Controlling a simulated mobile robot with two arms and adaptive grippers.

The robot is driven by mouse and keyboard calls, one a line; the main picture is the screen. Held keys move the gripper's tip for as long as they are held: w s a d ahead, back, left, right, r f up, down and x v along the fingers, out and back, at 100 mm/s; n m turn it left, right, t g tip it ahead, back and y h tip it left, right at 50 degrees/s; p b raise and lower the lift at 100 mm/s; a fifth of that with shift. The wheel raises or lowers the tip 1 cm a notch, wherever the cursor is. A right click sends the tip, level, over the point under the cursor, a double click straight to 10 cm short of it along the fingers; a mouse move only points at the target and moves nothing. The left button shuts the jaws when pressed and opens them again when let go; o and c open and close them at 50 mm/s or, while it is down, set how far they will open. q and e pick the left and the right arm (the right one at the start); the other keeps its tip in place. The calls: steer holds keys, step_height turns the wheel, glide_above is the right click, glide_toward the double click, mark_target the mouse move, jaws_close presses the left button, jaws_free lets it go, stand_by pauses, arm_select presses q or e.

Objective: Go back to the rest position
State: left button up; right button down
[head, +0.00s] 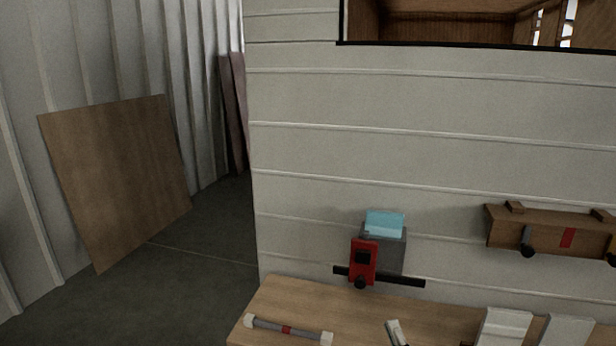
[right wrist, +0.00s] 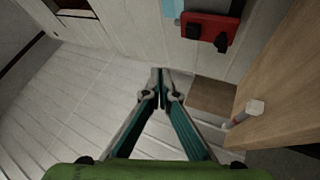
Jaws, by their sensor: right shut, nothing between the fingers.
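My right gripper (right wrist: 161,86) shows in the right wrist view, its two teal and grey fingers meeting at the tips. It is shut and empty. It hangs in front of the pale panelled wall, to the left of the wooden bench (right wrist: 285,95) and touching neither as far as I can see. In the head view I cannot make out this gripper clearly. My left gripper is not in view.
The bench top (head: 355,309) holds a grey rod (head: 288,330) with a red band. A red device (head: 363,262) stands by the wall, with a cyan-topped grey box (head: 385,223) behind it. A brown wooden piece (head: 545,232) is at right. A board (head: 120,180) leans left; floor there is clear.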

steer(key=s+d+f+m+g+h, duration=0.3)
steer(key=s+f+m+g+h, duration=0.35)
steer(key=f+m+g, duration=0.65)
steer(key=s+f+m+g, duration=0.3)
steer(key=s, duration=0.9)
steer(key=s+f+m+g, duration=0.3)
steer(key=s, duration=0.8)
steer(key=s+f+g, duration=0.1)
steer(key=s+f, duration=0.2)
steer(key=f, duration=2.5)
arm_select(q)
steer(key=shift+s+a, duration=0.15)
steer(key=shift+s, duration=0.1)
arm_select(e)
steer(key=s+d+f+g, duration=0.1)
steer(key=s+d+f, duration=0.2)
steer(key=s+f, duration=1.2)
steer(key=shift+s, duration=0.85)
steer(key=shift+y, duration=0.25)
